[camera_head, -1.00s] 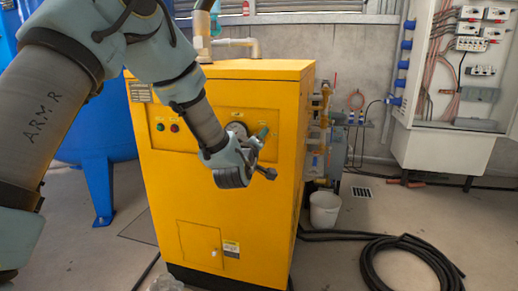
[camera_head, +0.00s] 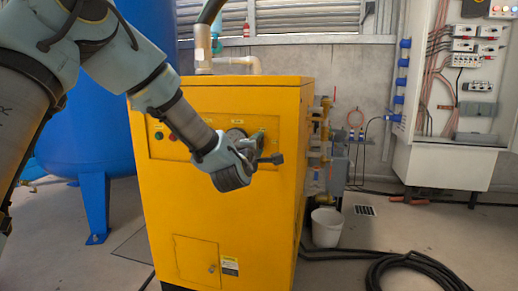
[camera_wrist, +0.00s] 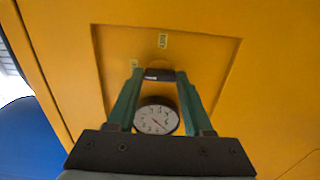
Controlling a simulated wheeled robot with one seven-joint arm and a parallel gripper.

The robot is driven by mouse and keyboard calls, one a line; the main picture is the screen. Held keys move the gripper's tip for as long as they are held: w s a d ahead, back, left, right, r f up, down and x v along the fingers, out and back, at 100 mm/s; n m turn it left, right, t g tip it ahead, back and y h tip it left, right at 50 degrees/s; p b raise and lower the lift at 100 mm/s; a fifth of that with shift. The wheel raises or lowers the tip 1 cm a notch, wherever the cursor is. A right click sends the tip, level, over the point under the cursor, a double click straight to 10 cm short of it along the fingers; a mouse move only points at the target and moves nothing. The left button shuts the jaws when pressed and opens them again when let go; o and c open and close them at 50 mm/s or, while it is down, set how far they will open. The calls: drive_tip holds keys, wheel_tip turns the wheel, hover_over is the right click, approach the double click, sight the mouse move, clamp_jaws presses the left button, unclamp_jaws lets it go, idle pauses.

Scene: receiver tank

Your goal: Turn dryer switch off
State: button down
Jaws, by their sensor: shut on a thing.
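The dryer is a yellow cabinet (camera_head: 275,215), with a recessed control panel on its upper front. In the wrist view, my gripper (camera_wrist: 160,78) has its two green fingers closed on a small black dryer switch (camera_wrist: 160,75), which lies between the fingertips. The switch's turn position is hard to tell. A round white gauge (camera_wrist: 157,118) shows between the fingers, below the switch. In the head view, my gripper (camera_head: 257,139) is at the right part of the panel and hides the switch.
A blue tank (camera_head: 85,130) stands left of the dryer. Pipes, a white bucket (camera_head: 326,227) and a coiled black hose (camera_head: 415,268) are to the right. An open electrical cabinet (camera_head: 450,120) is on the wall.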

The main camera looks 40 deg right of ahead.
idle(0.5)
drive_tip(key=c, duration=0.6)
unclamp_jaws()
drive_tip(key=shift+a, duration=0.1)
drive_tip(key=v, duration=1)
drive_tip(key=shift+s+a+f, duration=0.1)
drive_tip(key=shift+s+a, duration=0.05)
drive_tip(key=shift+a, duration=0.15)
